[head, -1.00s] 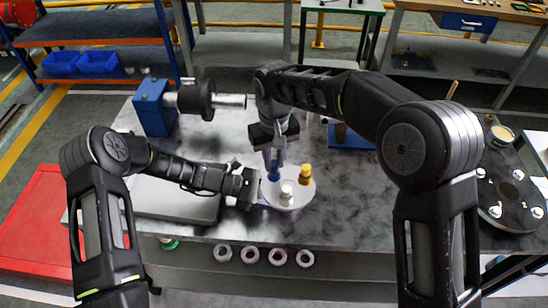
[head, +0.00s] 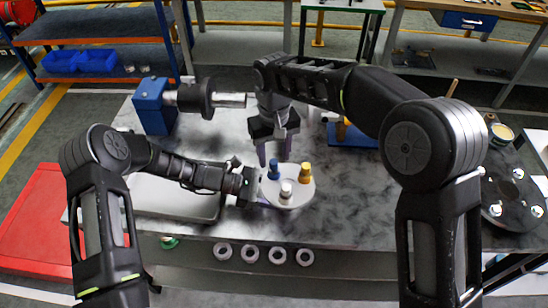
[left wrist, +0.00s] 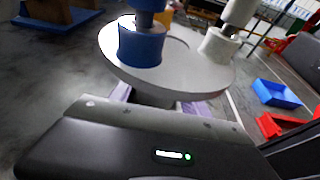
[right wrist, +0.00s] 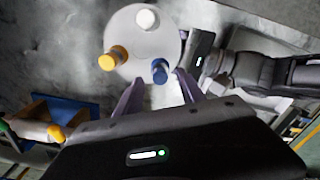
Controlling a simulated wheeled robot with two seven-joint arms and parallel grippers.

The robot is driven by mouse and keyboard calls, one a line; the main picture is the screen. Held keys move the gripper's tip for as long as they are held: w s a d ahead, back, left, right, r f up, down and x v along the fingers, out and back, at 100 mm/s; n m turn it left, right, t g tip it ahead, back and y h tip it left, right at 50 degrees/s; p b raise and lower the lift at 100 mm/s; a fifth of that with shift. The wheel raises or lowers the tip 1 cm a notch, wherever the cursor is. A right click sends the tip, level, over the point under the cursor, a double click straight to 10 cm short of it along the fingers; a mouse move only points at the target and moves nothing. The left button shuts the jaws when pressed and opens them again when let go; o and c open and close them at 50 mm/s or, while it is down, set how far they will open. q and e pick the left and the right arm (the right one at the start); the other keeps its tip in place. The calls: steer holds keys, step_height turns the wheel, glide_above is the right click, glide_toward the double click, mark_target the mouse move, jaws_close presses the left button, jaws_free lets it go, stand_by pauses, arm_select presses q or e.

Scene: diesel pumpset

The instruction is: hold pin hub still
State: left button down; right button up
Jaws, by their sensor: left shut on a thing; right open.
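The pin hub (head: 289,202) is a round pale disc with blue, white and yellow bushes standing on it. My left gripper (head: 252,187) is at its left side. In the left wrist view its fingers (left wrist: 157,100) are shut on the hub (left wrist: 195,72) below the disc; the exact contact is partly hidden. The blue bush (left wrist: 141,45) and white bush (left wrist: 218,45) stand upright.
A blue stand with a shaft and dark coupling (head: 196,99) is at the table's back left. A pale tray (head: 180,200) lies left of the hub. A blue base (head: 352,137) is behind right, a dark round plate (head: 512,190) far right. Several white rings (head: 249,254) sit along the front.

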mark_target(274, 162)
step_height(274, 162, up, 10)
steer(key=shift+r, duration=0.15)
stand_by(0.7)
arm_select(q)
steer(key=shift+c, duration=2.3)
jaws_free()
steer(key=v, duration=1.2)
